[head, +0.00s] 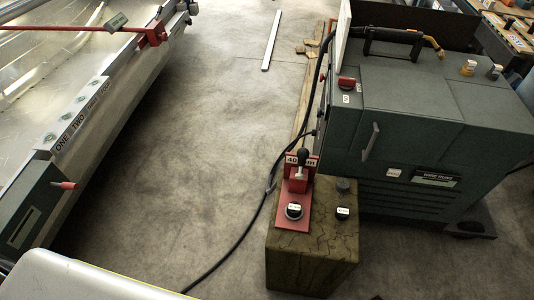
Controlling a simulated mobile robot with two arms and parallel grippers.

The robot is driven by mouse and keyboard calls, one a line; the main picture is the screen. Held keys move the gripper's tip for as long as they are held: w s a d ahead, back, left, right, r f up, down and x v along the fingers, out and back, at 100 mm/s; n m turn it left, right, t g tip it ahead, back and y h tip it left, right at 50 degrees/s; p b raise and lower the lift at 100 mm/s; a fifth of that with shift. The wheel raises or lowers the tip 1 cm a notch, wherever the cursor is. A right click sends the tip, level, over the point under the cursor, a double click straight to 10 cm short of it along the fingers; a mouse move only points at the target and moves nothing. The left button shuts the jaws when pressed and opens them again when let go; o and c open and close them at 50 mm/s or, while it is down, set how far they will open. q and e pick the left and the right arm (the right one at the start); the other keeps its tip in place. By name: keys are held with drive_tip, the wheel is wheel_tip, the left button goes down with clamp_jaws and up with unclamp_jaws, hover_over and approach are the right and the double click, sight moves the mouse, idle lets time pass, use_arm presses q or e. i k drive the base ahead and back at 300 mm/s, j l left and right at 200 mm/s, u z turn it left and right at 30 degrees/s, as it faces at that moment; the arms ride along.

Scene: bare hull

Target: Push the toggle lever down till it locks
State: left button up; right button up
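A red toggle clamp (299,181) is mounted on top of a brown block-like stand (313,247) right of the middle. Its lever appears to be the part with the black knob (303,156), which stands up at the back of the red plate. A white sign reading "40" with more letters partly hidden sits behind the knob. A round black button-like piece with a white label (293,211) is on the front of the red plate. Neither of my grippers is in view, and nothing touches the lever.
A dark green machine (420,120) stands close behind and right of the stand. A black cable (236,247) runs along the floor to the left of the stand. A metal hull (95,120) fills the left side. The concrete floor (200,130) between is mostly clear.

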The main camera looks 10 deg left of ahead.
sight(303, 154)
drive_tip(key=j+u, duration=0.4)
drive_tip(key=i+j+u, duration=0.1)
drive_tip(key=u, duration=0.35)
drive_tip(key=i+j+u, duration=0.1)
drive_tip(key=j+u, duration=0.3)
drive_tip(key=i+j+z, duration=0.2)
drive_tip(key=i, duration=0.25)
drive_tip(key=i+j+z, duration=0.15)
drive_tip(key=i+j, duration=0.2)
drive_tip(key=i+z, duration=0.15)
drive_tip(key=z, duration=0.25)
drive_tip(key=i+z, duration=0.2)
drive_tip(key=z, duration=0.25)
drive_tip(key=i+j+z, duration=0.1)
drive_tip(key=z, duration=0.3)
drive_tip(key=i+j+z, duration=0.15)
drive_tip(key=z, duration=0.25)
drive_tip(key=i+z, duration=0.2)
drive_tip(key=z, duration=0.25)
drive_tip(key=i+j+z, duration=0.15)
drive_tip(key=z, duration=0.25)
drive_tip(key=i+j+z, duration=0.1)
drive_tip(key=z, duration=0.35)
drive_tip(key=i+j+z, duration=0.1)
drive_tip(key=j+z, duration=0.35)
drive_tip(key=i+j+z, duration=0.1)
drive_tip(key=z, duration=0.3)
